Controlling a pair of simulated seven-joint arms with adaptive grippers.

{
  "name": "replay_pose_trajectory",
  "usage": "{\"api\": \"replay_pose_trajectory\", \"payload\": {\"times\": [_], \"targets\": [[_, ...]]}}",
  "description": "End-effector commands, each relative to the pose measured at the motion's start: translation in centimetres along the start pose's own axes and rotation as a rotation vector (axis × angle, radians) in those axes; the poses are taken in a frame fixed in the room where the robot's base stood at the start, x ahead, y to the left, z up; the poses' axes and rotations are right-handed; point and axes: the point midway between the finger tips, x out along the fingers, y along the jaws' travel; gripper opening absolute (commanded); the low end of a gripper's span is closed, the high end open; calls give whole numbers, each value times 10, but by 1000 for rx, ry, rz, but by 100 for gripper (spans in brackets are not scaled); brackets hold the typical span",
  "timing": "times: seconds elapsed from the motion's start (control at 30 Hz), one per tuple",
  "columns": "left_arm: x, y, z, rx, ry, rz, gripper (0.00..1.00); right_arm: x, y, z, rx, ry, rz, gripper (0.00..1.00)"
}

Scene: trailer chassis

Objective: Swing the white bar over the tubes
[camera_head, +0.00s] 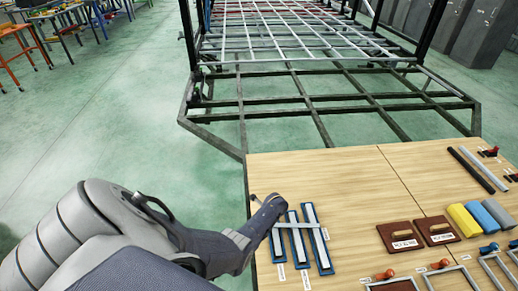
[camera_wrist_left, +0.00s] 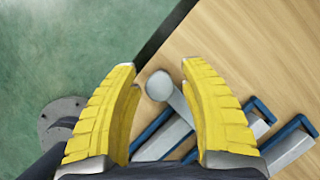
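Several blue-edged tubes with pale tops lie side by side near the table's left edge, among them a middle tube (camera_head: 299,255) and a right tube (camera_head: 322,254). The thin white bar (camera_head: 304,225) lies across them in the head view. In the left wrist view its round pale end (camera_wrist_left: 159,86) shows between my yellow fingers, and tubes (camera_wrist_left: 288,146) show below right. My left gripper (camera_wrist_left: 160,68) is open, with a finger on each side of that round end and visible gaps. In the head view the gripper (camera_head: 268,205) hides the bar's left end. My right gripper is not in view.
The wooden table (camera_head: 340,175) has free room behind the tubes. A dark metal chassis (camera_head: 330,110) stands behind the table.

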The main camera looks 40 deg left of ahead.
Motion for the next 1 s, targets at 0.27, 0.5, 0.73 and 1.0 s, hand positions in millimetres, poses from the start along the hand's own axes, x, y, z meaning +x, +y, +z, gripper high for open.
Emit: {"api": "replay_pose_trajectory", "payload": {"times": [0.27, 0.5, 0.73, 1.0], "targets": [[0, 1, -4, 2, 5, 2, 50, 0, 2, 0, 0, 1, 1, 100], [-8, 1, -5, 3, 6, 0, 50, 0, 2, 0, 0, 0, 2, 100], [-31, 2, -5, 1, 7, 0, 50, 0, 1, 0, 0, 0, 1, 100], [-70, 0, -4, 1, 6, -2, 50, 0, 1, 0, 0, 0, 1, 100]]}}
